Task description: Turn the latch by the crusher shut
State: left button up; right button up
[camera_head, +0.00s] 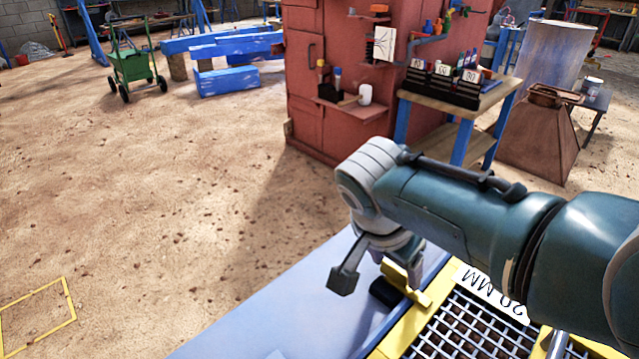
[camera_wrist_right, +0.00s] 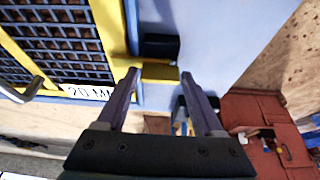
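A yellow bar (camera_head: 405,285), which looks like the latch, sits at the corner of the yellow-framed grate beside a black block (camera_head: 385,293). In the right wrist view the yellow bar (camera_wrist_right: 160,73) sticks out from the frame, with the black block (camera_wrist_right: 160,46) just beyond it. My right gripper (camera_head: 378,268) is over this corner, fingers spread. In the right wrist view the right gripper (camera_wrist_right: 160,80) is open, with the bar's end showing between its fingertips. Contact cannot be told. My left gripper is not in view.
A grate (camera_head: 470,325) with a "20 MM" label (camera_head: 492,288) lies right of the bar, and a blue-grey surface (camera_head: 290,310) lies left. A red cabinet (camera_head: 335,110) and a wooden bench (camera_head: 445,100) stand behind. The dirt floor at left is mostly clear.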

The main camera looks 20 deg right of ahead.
jog(key=shift+o, duration=1.4)
jog(key=p+v, duration=0.5)
jog(key=v, duration=0.5)
